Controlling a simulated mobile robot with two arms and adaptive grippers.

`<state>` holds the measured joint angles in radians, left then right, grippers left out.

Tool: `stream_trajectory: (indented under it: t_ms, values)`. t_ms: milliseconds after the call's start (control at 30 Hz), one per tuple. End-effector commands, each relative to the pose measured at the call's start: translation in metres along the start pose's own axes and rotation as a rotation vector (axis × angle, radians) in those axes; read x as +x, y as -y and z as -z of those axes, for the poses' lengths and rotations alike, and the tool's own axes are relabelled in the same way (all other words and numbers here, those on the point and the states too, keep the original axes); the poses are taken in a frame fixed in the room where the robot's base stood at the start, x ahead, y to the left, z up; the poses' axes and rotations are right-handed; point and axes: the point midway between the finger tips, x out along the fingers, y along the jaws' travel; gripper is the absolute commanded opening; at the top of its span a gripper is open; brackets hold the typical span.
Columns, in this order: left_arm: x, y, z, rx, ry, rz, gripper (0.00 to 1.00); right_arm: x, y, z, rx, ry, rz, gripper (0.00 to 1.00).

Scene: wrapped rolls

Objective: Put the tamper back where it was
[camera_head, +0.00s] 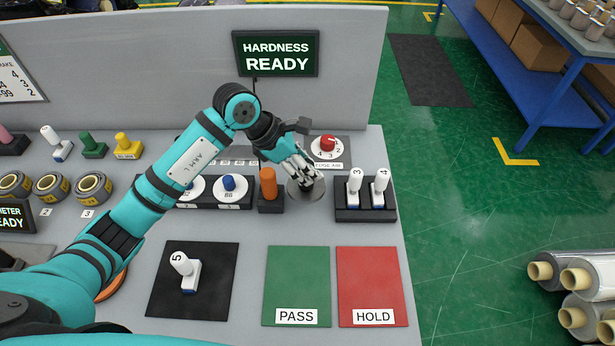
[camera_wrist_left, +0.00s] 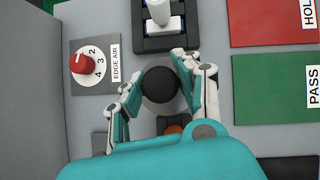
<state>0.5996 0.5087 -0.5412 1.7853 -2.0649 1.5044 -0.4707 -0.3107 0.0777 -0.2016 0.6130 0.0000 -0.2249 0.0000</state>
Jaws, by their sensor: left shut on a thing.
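The tamper (camera_wrist_left: 158,85) shows in the left wrist view as a round black knob between my fingers. A grey metal disc (camera_head: 306,190) lies below it; I cannot tell whether that disc is its base or a separate seat. My left gripper (camera_head: 303,172) is shut on the tamper from above, at the right part of the grey bench. It also shows in the left wrist view (camera_wrist_left: 162,82), a finger on each side of the knob. In the head view the fingers hide most of the knob. My right gripper is not in view.
An orange-handled tool (camera_head: 268,183) stands left of my gripper. A black rack (camera_head: 365,213) with white pieces stands right. A red EDGE AIR dial (camera_head: 328,143) is behind. Green PASS (camera_head: 297,280) and red HOLD (camera_head: 372,280) mats are clear in front. A black mat (camera_head: 215,300) bears a white piece.

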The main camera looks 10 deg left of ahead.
Motion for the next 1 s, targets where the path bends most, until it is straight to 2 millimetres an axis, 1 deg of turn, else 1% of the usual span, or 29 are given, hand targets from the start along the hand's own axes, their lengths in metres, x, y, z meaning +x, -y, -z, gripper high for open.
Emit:
stream_trajectory:
  t_ms: [67, 167, 267, 400, 500, 633, 767, 800, 933, 1000]
  values:
    - [0.005, -0.001, 0.003, -0.001, 0.003, -0.001, 0.00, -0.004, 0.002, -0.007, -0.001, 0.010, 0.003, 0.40]
    - [0.011, -0.001, 0.006, 0.000, 0.005, -0.002, 0.00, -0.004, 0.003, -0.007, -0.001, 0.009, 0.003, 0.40]
    - [0.019, 0.000, 0.012, -0.001, 0.002, 0.000, 0.00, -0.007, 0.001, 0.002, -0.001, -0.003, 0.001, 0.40]
    - [0.035, -0.001, 0.023, -0.001, 0.002, 0.000, 0.00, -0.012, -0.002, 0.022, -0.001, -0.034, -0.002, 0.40]
    - [0.041, -0.002, 0.026, 0.001, 0.004, -0.002, 0.00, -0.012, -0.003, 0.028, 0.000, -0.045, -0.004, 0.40]
    - [0.041, -0.002, 0.026, 0.002, 0.004, -0.003, 0.00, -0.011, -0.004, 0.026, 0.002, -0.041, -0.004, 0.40]
    - [0.043, -0.002, 0.027, 0.002, 0.003, -0.003, 0.00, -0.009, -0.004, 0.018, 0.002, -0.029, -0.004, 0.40]
    - [0.042, -0.002, 0.028, 0.001, 0.001, -0.002, 0.38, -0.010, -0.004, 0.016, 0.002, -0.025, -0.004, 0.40]
    - [0.042, -0.002, 0.028, 0.001, 0.001, -0.002, 0.55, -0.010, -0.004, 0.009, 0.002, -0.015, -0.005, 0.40]
    - [0.042, -0.002, 0.028, 0.001, 0.001, -0.002, 0.56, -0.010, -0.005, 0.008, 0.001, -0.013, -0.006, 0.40]
